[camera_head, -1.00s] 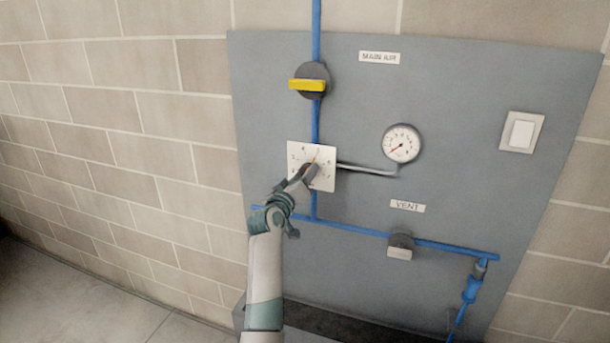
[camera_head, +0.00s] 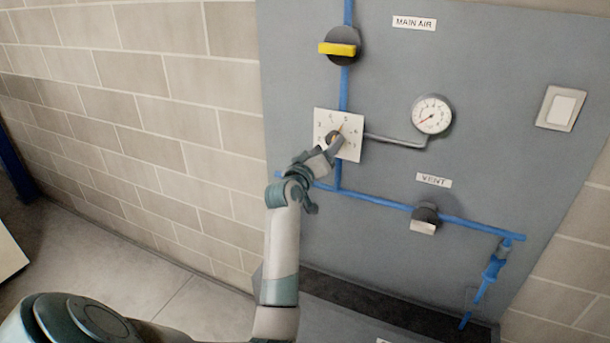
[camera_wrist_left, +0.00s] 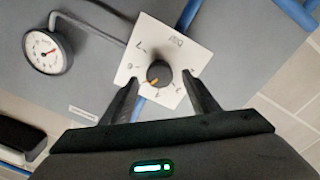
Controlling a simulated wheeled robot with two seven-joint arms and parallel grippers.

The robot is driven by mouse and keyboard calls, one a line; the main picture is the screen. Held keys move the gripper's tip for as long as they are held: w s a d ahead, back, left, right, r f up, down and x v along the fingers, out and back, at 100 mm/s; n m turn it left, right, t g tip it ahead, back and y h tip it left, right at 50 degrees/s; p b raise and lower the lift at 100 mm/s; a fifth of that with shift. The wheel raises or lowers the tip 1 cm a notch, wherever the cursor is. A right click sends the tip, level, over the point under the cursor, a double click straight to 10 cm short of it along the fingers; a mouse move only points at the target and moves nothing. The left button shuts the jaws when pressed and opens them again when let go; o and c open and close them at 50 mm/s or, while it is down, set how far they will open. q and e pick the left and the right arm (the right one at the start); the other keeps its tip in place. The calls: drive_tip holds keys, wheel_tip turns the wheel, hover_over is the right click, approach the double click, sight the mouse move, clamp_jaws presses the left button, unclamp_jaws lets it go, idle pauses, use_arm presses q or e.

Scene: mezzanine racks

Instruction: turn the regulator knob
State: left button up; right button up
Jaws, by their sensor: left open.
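The regulator knob (camera_wrist_left: 159,73) is a dark round knob with an orange pointer mark, on a white numbered dial plate (camera_wrist_left: 146,42). In the head view the dial plate (camera_head: 324,122) is fixed to the grey panel, and the knob (camera_head: 334,137) is partly covered by my gripper. My left gripper (camera_head: 332,148) is at the lower part of the plate. In the left wrist view the open fingers of the left gripper (camera_wrist_left: 160,84) stand on either side of the knob, with gaps showing. My right gripper is not in view.
A round gauge (camera_head: 432,114) sits right of the dial on a grey pipe. A yellow-handled valve (camera_head: 340,47) is above, a vent valve (camera_head: 425,218) lower right, and a white switch (camera_head: 560,107) at far right. Blue pipes (camera_head: 380,199) cross the panel. Floor at lower left is clear.

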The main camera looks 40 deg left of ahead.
use_arm(q)
drive_tip(key=b+v, duration=0.4)
drive_tip(key=v, duration=1)
drive_tip(key=shift+s+b, duration=0.2)
drive_tip(key=shift+b, duration=0.1)
